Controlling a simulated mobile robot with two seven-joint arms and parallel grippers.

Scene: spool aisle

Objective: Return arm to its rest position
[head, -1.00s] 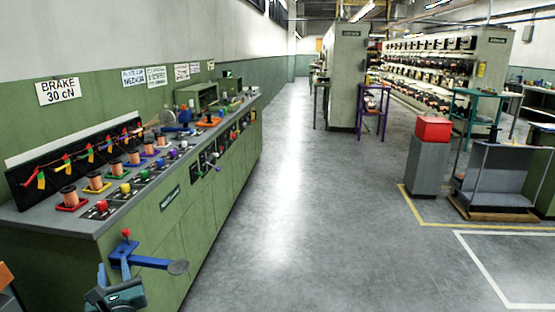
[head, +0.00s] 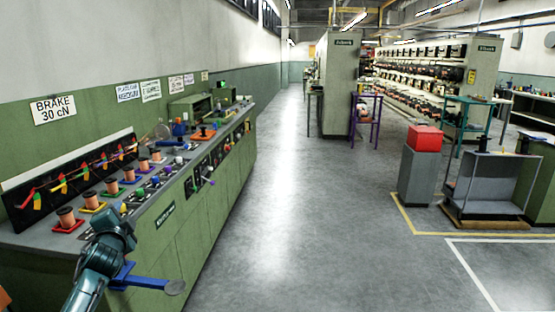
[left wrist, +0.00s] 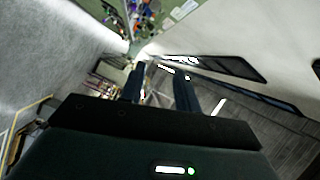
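My left arm reaches up from the bottom left of the head view. My left gripper (head: 116,222) is in front of the near end of the green bench (head: 185,235), apparently above the blue lever. In the left wrist view its two dark fingers (left wrist: 160,78) stand apart with nothing held between them. The blue lever (head: 145,282) with a grey round pad sticks out from the bench front, partly hidden by my arm. My right gripper is not in view.
The bench top carries several copper spools (head: 66,217) on coloured bases, with knobs beside them. A red box (head: 425,139) on a grey pedestal and a grey cart (head: 486,180) stand at the right. The aisle floor (head: 300,220) is clear.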

